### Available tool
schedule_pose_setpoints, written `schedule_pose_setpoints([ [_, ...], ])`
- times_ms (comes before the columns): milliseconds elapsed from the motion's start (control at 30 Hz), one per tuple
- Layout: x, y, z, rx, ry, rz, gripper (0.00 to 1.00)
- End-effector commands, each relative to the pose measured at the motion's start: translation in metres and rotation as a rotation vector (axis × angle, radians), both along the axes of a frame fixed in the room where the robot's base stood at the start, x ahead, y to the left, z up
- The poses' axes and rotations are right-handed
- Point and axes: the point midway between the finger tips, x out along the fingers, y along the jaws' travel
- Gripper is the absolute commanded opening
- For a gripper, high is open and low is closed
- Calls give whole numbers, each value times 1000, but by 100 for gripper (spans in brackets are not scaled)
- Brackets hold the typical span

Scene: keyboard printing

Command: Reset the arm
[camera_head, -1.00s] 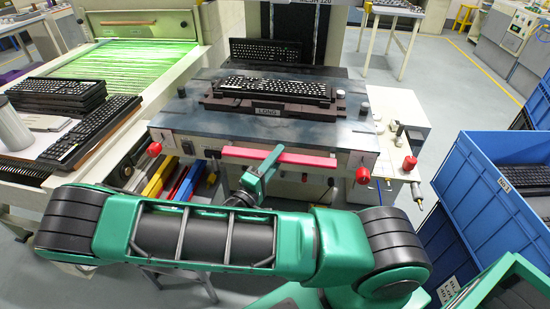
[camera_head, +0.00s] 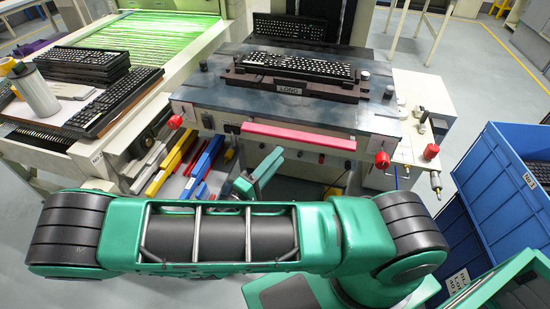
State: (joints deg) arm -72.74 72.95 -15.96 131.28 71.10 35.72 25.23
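My green arm (camera_head: 217,235) lies folded across the lower part of the head view, with black ribbed joints at both ends. A smaller green end part (camera_head: 262,170) of the arm sticks up behind the main link, just in front of and below the red bar of the machine. Much of my gripper is hidden behind the arm link. I cannot make out its fingertips or whether anything is held.
A keyboard (camera_head: 304,67) rests in a fixture on the machine table (camera_head: 225,92), with a red bar (camera_head: 298,136) along its front. Stacked keyboards (camera_head: 82,66) and a grey bottle (camera_head: 36,92) stand on the left bench. Blue bins (camera_head: 512,180) stand close at right.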

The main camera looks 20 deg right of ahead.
Motion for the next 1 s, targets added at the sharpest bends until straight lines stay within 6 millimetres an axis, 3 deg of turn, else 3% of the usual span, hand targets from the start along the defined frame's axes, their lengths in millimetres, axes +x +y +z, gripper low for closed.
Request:
schedule_pose_setpoints([
  [367,-1,-6,1,19,7,-29,31],
  [567,-8,-41,9,150,53,-201,31],
  [700,-20,-69,14,276,96,-349,31],
  [1000,-49,-112,26,543,166,-599,31],
])
